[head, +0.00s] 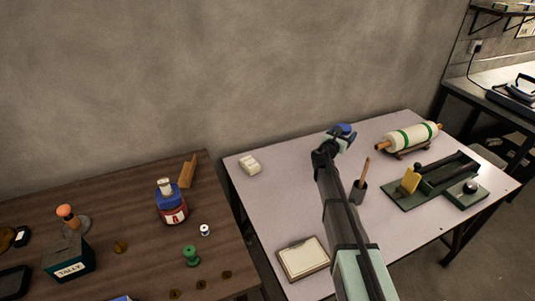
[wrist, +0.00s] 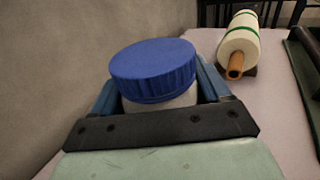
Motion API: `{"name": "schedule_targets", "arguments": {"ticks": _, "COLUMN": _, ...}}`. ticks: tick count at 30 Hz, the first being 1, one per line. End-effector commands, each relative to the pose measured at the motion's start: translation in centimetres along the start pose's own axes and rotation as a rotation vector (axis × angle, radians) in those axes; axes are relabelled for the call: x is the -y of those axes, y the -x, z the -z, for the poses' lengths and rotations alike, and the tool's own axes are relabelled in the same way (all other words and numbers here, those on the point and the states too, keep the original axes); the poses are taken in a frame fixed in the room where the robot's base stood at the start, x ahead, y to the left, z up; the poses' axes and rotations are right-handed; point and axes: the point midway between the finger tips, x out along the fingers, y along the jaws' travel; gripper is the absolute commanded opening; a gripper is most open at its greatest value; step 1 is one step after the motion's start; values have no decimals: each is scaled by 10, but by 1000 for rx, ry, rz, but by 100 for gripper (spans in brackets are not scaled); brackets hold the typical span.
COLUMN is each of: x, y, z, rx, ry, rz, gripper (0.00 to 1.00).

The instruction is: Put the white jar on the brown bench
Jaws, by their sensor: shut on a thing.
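The white jar with a ribbed blue lid (wrist: 153,68) is between the fingers of my gripper (wrist: 157,90) in the wrist view. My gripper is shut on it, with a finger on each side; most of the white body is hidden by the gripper. In the head view my gripper (head: 338,142) is over the back of the pale table, and the blue lid (head: 346,129) shows at its tip. I cannot tell whether the jar touches the table. The brown bench (head: 125,208) stands at the left, apart from the gripper.

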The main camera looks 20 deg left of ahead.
Motion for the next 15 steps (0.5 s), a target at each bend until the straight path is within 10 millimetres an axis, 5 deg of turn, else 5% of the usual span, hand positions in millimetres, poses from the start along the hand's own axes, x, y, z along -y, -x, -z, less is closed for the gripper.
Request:
{"name": "schedule_targets", "arguments": {"ticks": 8, "x": -25, "y": 17, "z": -8, "rx": 1, "ry": -1, "rz": -49, "gripper": 28}}
{"name": "schedule_targets", "arguments": {"ticks": 15, "x": -98, "y": 74, "z": -27, "rx": 2, "ry": 0, "rz": -195, "gripper": 28}}
